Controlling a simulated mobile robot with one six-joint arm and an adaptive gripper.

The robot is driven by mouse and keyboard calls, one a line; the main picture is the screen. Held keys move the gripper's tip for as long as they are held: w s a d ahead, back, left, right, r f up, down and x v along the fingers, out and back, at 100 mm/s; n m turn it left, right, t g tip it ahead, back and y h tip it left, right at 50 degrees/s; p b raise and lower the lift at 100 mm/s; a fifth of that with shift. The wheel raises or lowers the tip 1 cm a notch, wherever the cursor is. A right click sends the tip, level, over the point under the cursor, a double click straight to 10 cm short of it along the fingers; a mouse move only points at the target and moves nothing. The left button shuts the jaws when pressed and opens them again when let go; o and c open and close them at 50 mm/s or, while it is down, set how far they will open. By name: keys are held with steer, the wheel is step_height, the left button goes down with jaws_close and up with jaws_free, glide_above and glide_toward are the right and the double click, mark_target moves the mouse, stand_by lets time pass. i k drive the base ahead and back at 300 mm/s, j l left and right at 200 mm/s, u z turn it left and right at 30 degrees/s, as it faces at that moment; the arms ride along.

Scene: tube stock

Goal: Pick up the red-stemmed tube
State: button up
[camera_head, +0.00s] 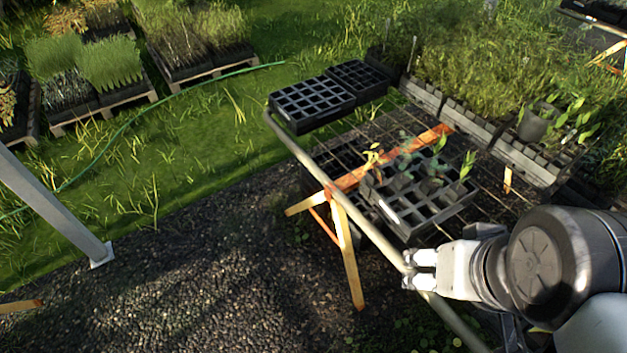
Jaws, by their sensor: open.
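A black cell tray (408,222) stands on the wire-mesh bench at centre right. Several small seedlings in tubes stand in it: a yellow-leaved one (372,158) at its left corner, bluish-green ones (432,170) in the middle, and a green-leaved one (467,166) at the right. The stems are too small to tell which one is red, and the tubes are mostly hidden in the tray. My gripper (407,270) is open and empty. It points left, in front of the tray in the picture and over the bench's front rail, apart from the seedlings.
The bench's metal rail (330,185) runs diagonally below the tray, with a wooden trestle (346,245) under it. Empty black trays (312,101) stand at the bench's far left end. Dense planted trays (470,122) line the back. Open gravel (220,280) lies to the left.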

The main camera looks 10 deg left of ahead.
mark_target(375, 175)
steer(key=i+j+z, duration=0.2)
steer(key=i+j, duration=0.15)
steer(key=i, duration=0.25)
steer(key=i+j+z, duration=0.2)
steer(key=i+j, duration=0.3)
steer(key=i, duration=0.1)
